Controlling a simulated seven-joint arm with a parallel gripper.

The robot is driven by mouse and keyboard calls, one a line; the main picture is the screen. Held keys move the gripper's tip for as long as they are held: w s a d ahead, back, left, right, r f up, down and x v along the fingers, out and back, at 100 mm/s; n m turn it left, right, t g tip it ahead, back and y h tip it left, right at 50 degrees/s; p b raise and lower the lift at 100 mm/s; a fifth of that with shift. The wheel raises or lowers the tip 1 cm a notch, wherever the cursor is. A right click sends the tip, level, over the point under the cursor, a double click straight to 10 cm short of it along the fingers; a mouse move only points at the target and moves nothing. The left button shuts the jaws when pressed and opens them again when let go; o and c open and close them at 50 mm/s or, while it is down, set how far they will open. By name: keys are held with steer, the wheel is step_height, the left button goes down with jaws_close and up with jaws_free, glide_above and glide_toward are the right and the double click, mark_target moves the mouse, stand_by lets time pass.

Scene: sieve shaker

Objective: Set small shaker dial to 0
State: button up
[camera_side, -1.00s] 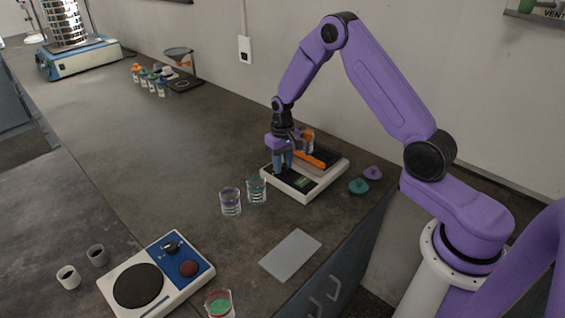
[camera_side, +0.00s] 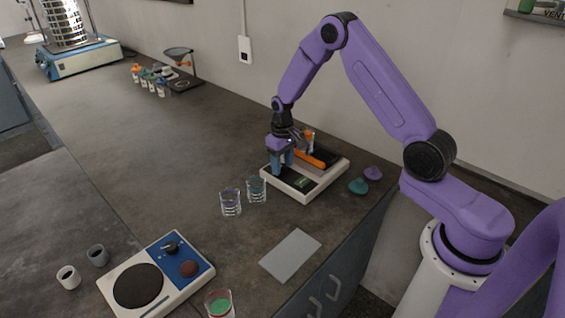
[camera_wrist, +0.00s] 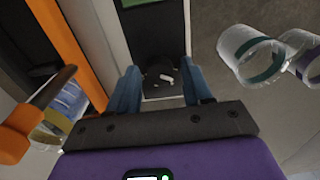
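A white-framed device (camera_side: 300,197) with a dark top, a green display (camera_side: 302,182) and an orange bar (camera_side: 311,159) stands at the bench's right side. I take it for the small shaker. My gripper (camera_side: 282,168) points down over its left end in the side view. The wrist view shows a dark dial (camera_wrist: 163,74) with a white mark between the two blue fingertips of my gripper (camera_wrist: 159,72). The fingers are apart, one on each side of the dial, with gaps showing. The side view hides the dial behind the fingers. I cannot read its setting.
Two clear beakers (camera_side: 231,203) (camera_side: 257,190) stand close left of the device. Purple (camera_side: 373,173) and teal (camera_side: 358,186) small items lie to its right. A blue-panelled device (camera_side: 187,262) with a knob stands in front, and a grey sheet (camera_side: 290,255) lies near the edge.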

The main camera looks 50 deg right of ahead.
mark_target(282, 166)
stand_by(0.3)
step_height(282, 166, up, 18)
steer(key=shift+f, duration=0.25)
stand_by(0.5)
steer(key=s+a+r+n, duration=0.3)
steer(key=s+a+n, duration=0.3)
steer(key=s+a, duration=0.8)
steer(key=s+d+n, duration=0.1)
steer(key=s+n, duration=0.2)
steer(key=s, duration=0.8)
steer(key=s+d+f+n, duration=0.1)
steer(key=s+n, duration=0.2)
steer(key=s, duration=0.8)
steer(key=shift+d+f, duration=0.25)
steer(key=shift+d, duration=0.15)
